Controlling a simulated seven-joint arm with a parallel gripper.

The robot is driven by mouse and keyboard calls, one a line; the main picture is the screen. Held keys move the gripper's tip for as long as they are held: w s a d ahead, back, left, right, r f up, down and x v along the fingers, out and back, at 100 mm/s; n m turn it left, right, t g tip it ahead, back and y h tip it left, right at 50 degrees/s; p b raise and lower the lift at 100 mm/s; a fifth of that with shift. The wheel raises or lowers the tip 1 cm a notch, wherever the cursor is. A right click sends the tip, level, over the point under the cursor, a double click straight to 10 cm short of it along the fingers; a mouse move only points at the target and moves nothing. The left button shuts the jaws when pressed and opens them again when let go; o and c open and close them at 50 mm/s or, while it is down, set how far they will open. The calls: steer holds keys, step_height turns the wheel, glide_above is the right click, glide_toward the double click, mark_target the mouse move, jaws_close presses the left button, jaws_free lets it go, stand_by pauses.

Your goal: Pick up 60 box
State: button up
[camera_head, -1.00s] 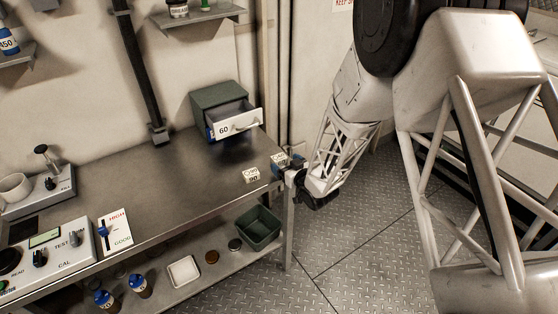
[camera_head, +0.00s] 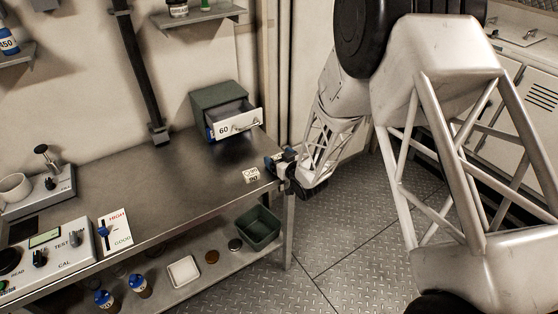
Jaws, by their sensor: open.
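The box labelled 60 (camera_head: 224,112) is a dark green box with a white drawer front, a "60" label and a light handle (camera_head: 246,126). It stands upright at the back right of the metal bench, and its drawer is partly pulled out. My gripper (camera_head: 274,161) is at the bench's right edge, in front and to the right of the box, apart from it. It is open, with nothing seen between its fingers. The fingers are small in view.
A small white labelled block (camera_head: 251,175) lies on the bench (camera_head: 180,185) just left of my gripper. A console (camera_head: 48,254) and a HIGH/GOOD card (camera_head: 113,232) stand at the left. A green bin (camera_head: 259,228) and bottles are on the lower shelf. The bench middle is clear.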

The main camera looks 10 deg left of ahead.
stand_by(0.3)
steer(key=c, duration=1)
steer(key=shift+r, duration=0.2)
steer(key=shift+r, duration=0.9)
steer(key=shift+s+d+r, duration=0.15)
steer(key=shift+s+r, duration=0.2)
steer(key=shift+r, duration=0.35)
steer(key=s+d, duration=0.2)
steer(key=s, duration=0.2)
steer(key=s+d+r, duration=0.1)
steer(key=s+d, duration=0.1)
steer(key=s, duration=0.3)
steer(key=s+d, duration=0.2)
steer(key=s, duration=0.2)
steer(key=shift+s+d+r, duration=0.2)
steer(key=shift+s+d, duration=0.1)
steer(key=shift+s, duration=0.05)
